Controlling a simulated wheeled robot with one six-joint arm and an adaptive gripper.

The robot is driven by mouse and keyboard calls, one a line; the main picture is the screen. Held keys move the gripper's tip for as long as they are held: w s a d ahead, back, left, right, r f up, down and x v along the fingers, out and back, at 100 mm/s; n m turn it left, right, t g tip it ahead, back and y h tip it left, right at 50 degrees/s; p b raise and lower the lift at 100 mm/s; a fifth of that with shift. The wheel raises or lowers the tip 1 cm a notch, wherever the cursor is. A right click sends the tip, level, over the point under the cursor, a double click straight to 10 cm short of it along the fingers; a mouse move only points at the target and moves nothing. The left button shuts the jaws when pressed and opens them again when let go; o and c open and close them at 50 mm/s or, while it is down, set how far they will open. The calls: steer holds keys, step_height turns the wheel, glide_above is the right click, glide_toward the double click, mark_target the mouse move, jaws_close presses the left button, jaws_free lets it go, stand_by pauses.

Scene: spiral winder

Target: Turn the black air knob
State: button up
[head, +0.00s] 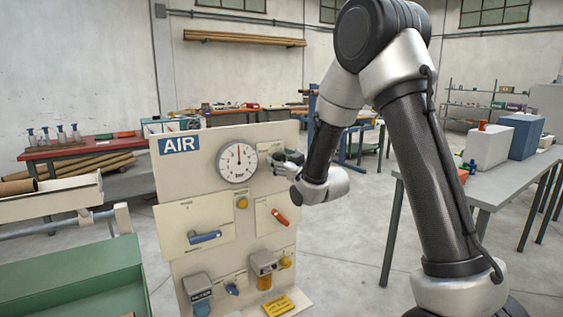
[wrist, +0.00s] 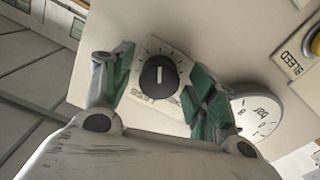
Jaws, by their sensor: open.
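The black air knob (wrist: 158,77) shows in the wrist view, round with a white pointer line, on a pale dial plate with tick marks. My gripper (wrist: 160,90) is open in the wrist view, with one green-padded finger on each side of the knob. Whether the pads touch the knob I cannot tell; gaps show on both sides.
A round pressure gauge (head: 238,162) sits just left of my gripper. Below are a yellow button (head: 242,203), a red-orange lever (head: 280,218) and a blue lever (head: 205,237). A grey table (head: 490,185) stands at right, a green bin (head: 75,280) at lower left.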

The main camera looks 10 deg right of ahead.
steer(key=v, duration=0.7)
steer(key=shift+s, duration=0.15)
steer(key=s+d+f+m+g+h, duration=0.1)
steer(key=s+f+g, duration=0.15)
steer(key=f, duration=0.35)
steer(key=s+d+f+m+g+h, duration=0.1)
steer(key=f+g+h, duration=0.1)
steer(key=f+g, duration=0.3)
steer(key=s+d+f+g+h, duration=0.1)
steer(key=s+d+f+g, duration=0.25)
steer(key=s, duration=0.45)
steer(key=s+d+r+m, duration=0.1)
steer(key=s+d+r, duration=0.1)
steer(key=s+r, duration=0.3)
steer(key=s+d+r+m+g+h, duration=0.1)
steer(key=s+r, duration=0.5)
steer(key=s, duration=0.6)
steer(key=s+d+r+m, duration=0.2)
steer(key=s+d+r, duration=0.2)
steer(key=s+r, duration=0.2)
steer(key=shift+s+m+g+h, duration=0.3)
steer(key=shift+s+g, duration=0.1)
steer(key=shift+s, duration=0.95)
